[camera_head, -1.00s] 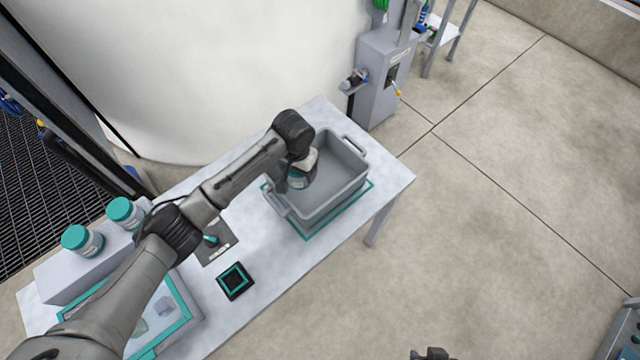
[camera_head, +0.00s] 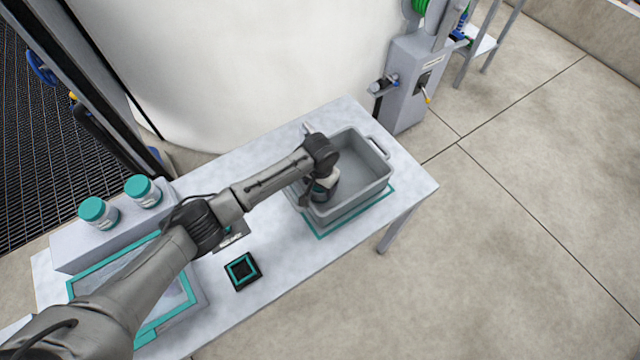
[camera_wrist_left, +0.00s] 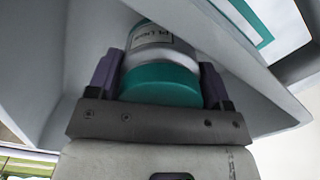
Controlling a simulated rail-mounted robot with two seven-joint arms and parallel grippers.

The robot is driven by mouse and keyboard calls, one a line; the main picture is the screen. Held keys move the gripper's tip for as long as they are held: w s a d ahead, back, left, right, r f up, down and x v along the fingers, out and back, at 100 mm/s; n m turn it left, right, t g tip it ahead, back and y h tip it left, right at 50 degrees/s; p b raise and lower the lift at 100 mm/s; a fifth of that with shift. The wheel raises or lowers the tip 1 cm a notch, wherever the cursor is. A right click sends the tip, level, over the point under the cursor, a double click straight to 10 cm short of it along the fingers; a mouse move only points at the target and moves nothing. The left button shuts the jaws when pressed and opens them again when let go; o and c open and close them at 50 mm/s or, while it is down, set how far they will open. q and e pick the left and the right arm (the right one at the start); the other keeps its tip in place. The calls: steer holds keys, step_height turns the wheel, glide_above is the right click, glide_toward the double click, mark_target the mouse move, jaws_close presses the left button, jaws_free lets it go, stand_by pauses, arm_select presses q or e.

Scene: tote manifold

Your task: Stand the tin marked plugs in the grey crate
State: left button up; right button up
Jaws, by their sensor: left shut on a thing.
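My left gripper (camera_head: 318,195) is inside the near left part of the grey crate (camera_head: 372,190). It is shut on a tin with a teal lid and a white label (camera_wrist_left: 165,60); the label's lettering is upside down in the left wrist view and only partly readable. The tin also shows in the head view (camera_head: 322,187), partly covered by the gripper. The lid end is towards the gripper's palm, and the crate wall (camera_wrist_left: 95,40) is close beside it. Whether the tin's base touches the crate floor is hidden. My right gripper is out of view.
The crate stands on a teal-edged mat (camera_head: 375,206) on the white table (camera_head: 300,255). Two more teal-lidded tins (camera_head: 98,212) (camera_head: 143,191) stand on a raised block at left. A black square with a teal outline (camera_head: 243,270) lies near the front edge.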

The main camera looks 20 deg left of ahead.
arm_select(q)
steer(key=o, duration=0.9)
steer(key=shift+f, duration=0.1)
steer(key=shift+o, duration=0.2)
steer(key=shift+r, duration=0.5)
step_height(320, 180, up, 11)
steer(key=p, duration=0.2)
steer(key=shift+r+p, duration=0.2)
steer(key=shift+p, duration=0.1)
